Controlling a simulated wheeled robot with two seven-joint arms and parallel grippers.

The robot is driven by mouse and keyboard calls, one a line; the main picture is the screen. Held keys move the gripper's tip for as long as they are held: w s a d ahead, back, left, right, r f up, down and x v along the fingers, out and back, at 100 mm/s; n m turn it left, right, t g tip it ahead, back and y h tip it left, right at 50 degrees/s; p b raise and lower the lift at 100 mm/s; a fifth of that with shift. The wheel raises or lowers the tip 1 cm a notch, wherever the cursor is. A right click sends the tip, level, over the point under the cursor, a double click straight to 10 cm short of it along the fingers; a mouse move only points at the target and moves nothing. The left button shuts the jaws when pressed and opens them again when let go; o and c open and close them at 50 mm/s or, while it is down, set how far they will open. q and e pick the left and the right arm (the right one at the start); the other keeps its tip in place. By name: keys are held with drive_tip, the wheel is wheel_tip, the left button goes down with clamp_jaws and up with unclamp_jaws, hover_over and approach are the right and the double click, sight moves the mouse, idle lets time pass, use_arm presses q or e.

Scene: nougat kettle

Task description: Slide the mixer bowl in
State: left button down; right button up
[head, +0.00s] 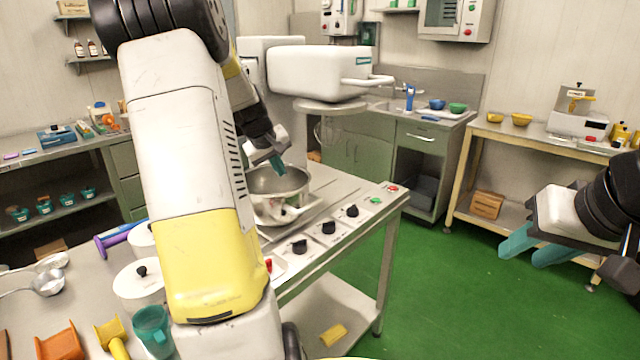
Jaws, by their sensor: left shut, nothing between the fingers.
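The steel mixer bowl (287,184) stands upright on the metal worktop, in front of the white mixer (318,72). The mixer's head is up, and its wire whisk (328,131) hangs behind and to the right of the bowl. My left gripper (277,163) is shut and empty, its teal fingertips pointing down at the bowl's far rim; I cannot tell whether they touch it. My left arm hides the bowl's left side and part of the mixer's column. My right gripper (533,247) is open and empty, over the green floor at the right, far from the bowl.
Black knobs (328,227) line the worktop's front edge. White pots, a teal jug (152,330) and scoops crowd its near left. A sink counter (420,115) and a wooden-topped table (545,140) stand behind. The green floor (440,290) between is clear.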

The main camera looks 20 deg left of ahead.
use_arm(q)
approach(298, 185)
wheel_tip(298, 185, down, 5)
drive_tip(key=s, duration=0.2)
drive_tip(key=shift+w+d+f, duration=0.15)
drive_tip(key=shift+w+d, duration=0.35)
drive_tip(key=shift+w, duration=0.2)
drive_tip(key=shift+w+d+f, duration=0.2)
drive_tip(key=shift+w+d, duration=0.3)
drive_tip(key=shift+w, duration=0.2)
